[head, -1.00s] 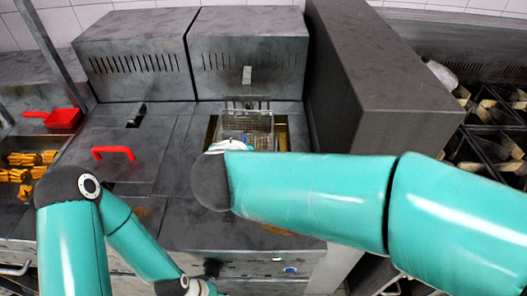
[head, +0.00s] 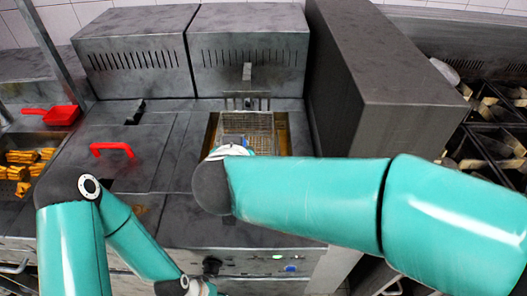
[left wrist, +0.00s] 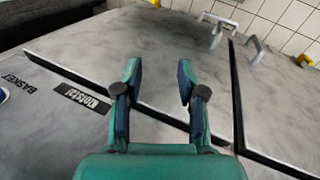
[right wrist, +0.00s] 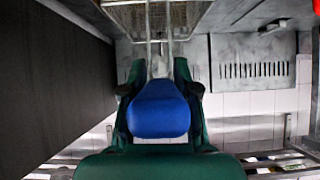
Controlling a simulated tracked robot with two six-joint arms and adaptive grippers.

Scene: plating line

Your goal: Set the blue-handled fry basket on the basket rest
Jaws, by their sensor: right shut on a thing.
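The fry basket (head: 262,124) is a wire mesh basket in the open fryer well, partly hidden by my right wrist in the head view. Its blue handle (right wrist: 160,110) is between the fingers of my right gripper (right wrist: 160,85), which is shut on it. The basket mesh (right wrist: 155,15) shows at the top of the right wrist view. A metal bracket (head: 247,101) stands behind the well, possibly the basket rest; I cannot be sure. My left gripper (left wrist: 158,75) is open and empty, before a grey metal front with a BASKET label.
A closed lid with a red handle (head: 112,149) covers the surface left of the well. A red scoop (head: 60,115) and fried pieces (head: 25,157) lie further left. A tall dark grey block (head: 380,85) stands close on the right.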

